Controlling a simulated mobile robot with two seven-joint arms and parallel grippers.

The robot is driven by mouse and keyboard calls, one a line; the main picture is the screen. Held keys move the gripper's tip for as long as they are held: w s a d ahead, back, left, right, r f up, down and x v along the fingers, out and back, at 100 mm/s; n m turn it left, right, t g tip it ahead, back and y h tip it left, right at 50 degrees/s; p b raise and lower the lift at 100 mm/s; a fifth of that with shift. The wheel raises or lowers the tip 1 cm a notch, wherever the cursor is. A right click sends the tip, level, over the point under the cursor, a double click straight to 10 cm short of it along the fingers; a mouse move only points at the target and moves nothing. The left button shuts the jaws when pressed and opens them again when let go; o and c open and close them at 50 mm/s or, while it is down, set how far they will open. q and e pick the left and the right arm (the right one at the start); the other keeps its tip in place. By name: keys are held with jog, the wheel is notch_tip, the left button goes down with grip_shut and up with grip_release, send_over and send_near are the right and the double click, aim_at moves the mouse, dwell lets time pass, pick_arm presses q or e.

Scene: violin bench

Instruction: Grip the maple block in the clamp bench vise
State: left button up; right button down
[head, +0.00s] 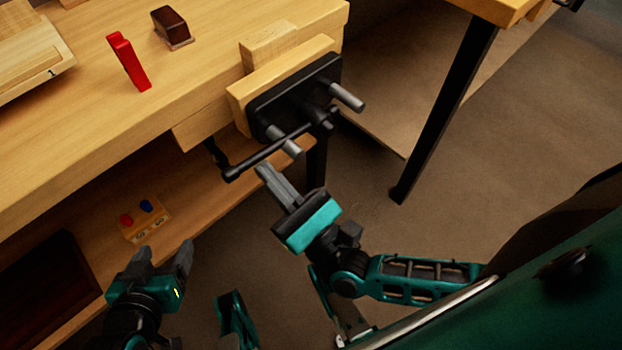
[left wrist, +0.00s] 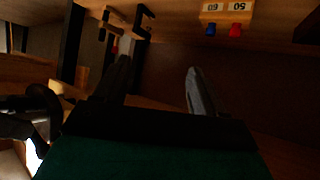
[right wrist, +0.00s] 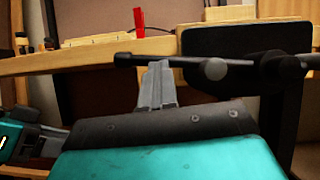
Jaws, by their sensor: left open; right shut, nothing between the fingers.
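The vise (head: 300,95) is mounted on the bench's front edge, with a pale wooden jaw, a black plate, grey rods and a black handle bar (head: 262,160). A pale block (head: 268,47), which looks like the maple block, stands behind the wooden jaw; I cannot tell whether it is clamped. My right gripper (head: 266,172) is shut and empty just below the bar. In the right wrist view its fingertips (right wrist: 158,68) overlap the bar (right wrist: 185,61); contact is unclear. My left gripper (head: 165,252) is open and empty, low in front of the lower shelf.
A red upright piece (head: 128,62) and a dark brown block (head: 172,27) stand on the bench top (head: 90,120). A small wooden block with red and blue parts (head: 145,218) sits on the lower shelf. A table leg (head: 445,110) stands at right; the floor between is clear.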

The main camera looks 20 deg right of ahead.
aim_at(273, 149)
pick_arm(q)
jog(key=shift+s+a+r+p, duration=0.15)
jog(key=shift+a+p, duration=0.1)
jog(key=shift+p, duration=0.4)
pick_arm(e)
jog(key=shift+w+d+r+m+t+h, duration=0.1)
jog(key=shift+d+r+m+t+h, duration=0.1)
jog(key=shift+r+m+h, duration=0.65)
jog(key=shift+w+d+r+m+t+h, duration=0.1)
jog(key=shift+d+r+m+t+h, duration=0.1)
jog(key=shift+r+m, duration=0.75)
jog(key=shift+d+r+m+t+h, duration=0.2)
jog(key=shift+r+m+h, duration=0.35)
jog(key=shift+r, duration=0.75)
pick_arm(q)
jog(key=shift+r, duration=0.1)
pick_arm(e)
jog(key=shift+r, duration=0.1)
